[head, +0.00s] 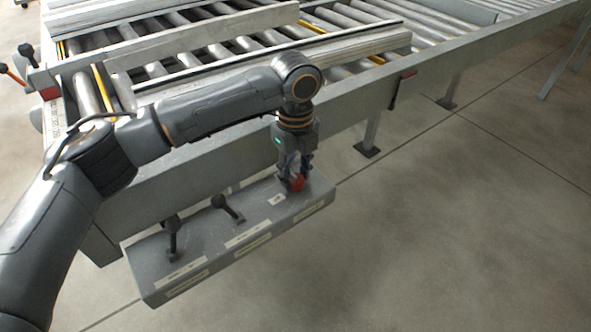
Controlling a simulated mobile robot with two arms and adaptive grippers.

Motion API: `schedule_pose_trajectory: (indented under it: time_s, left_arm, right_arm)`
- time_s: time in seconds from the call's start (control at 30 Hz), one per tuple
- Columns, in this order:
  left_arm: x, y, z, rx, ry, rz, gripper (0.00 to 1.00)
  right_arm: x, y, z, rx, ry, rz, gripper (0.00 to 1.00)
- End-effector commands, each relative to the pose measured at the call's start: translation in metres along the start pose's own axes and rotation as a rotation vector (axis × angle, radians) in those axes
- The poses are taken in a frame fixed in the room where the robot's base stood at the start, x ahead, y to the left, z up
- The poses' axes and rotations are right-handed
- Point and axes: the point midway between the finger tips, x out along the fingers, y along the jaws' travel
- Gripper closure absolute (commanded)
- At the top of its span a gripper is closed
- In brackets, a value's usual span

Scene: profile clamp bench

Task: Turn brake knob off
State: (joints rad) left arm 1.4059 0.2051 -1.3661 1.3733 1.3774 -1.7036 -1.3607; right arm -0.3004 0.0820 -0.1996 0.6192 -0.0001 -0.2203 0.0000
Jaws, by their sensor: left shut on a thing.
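The brake knob (297,183) is red and sits at the right end of the grey control box (225,262). My left gripper (293,175) points down over it with its fingers closed around the knob. The fingers hide much of the knob, so I cannot tell which way it is turned. My right gripper does not show in the head view.
Two black levers (227,207) stand on the same box, to the left of the knob. A roller conveyor (350,40) with metal profiles (280,60) lies behind, its side rail running close behind the box.

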Motion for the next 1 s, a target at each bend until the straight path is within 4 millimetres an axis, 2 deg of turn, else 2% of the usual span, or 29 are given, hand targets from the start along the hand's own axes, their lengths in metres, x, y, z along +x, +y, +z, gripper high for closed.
schedule_pose_trajectory:
  time_s: [0.37,0.6,1.0]
  left_arm:
    - [-0.006,0.001,-0.001,-0.205,0.004,0.005,0.96]
    - [-0.007,0.001,-0.001,-0.429,0.003,0.005,0.96]
    - [-0.005,0.001,-0.001,-0.810,0.002,0.007,0.96]
  right_arm:
    - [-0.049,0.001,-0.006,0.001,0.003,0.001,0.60]
    - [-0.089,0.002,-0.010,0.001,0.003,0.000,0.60]
    - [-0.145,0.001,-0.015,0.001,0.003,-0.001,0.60]
